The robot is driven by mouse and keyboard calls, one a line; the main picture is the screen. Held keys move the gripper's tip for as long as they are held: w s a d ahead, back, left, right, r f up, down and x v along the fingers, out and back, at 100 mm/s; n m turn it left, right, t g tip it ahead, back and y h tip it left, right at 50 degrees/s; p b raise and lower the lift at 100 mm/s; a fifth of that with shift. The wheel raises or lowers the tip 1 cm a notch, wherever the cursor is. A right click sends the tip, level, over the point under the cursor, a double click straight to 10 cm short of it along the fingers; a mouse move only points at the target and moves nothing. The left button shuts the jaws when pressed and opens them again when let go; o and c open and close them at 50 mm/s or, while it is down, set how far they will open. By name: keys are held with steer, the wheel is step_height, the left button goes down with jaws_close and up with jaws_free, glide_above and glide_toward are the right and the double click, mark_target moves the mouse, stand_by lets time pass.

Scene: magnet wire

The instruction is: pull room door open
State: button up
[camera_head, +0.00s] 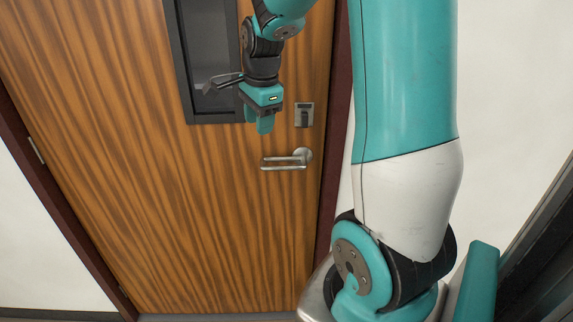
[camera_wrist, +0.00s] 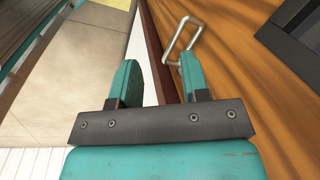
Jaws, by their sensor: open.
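The wooden room door (camera_head: 150,180) stands shut in its dark red frame, with striped orange-brown grain. Its silver lever handle (camera_head: 285,161) is on the right side of the door, below a small lock plate (camera_head: 304,115). My gripper (camera_head: 265,128) is above and left of the handle in the head view, apart from it. In the wrist view my gripper (camera_wrist: 158,80) has its two teal fingers spread with nothing between them. The handle (camera_wrist: 184,40) shows there beyond the right fingertip, and the door (camera_wrist: 245,70) fills the right side.
A dark-framed window panel (camera_head: 208,60) is set in the upper door, behind my gripper. The dark red door frame (camera_head: 338,100) runs along the right edge. White walls (camera_head: 510,90) flank the door, and a hinge (camera_head: 36,150) shows at left.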

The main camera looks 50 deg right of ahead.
steer(key=s+d+f+m+h, duration=0.1)
steer(key=d+m, duration=0.5)
steer(key=d, duration=0.3)
steer(key=p, duration=0.3)
glide_toward(288, 167)
steer(key=shift+m+g, duration=0.3)
steer(key=f, duration=0.3)
steer(key=w+d+f, duration=0.1)
steer(key=f, duration=0.4)
steer(key=shift+w+d+f, duration=0.2)
steer(key=shift+w+f, duration=0.1)
steer(key=shift+w, duration=0.1)
jaws_close()
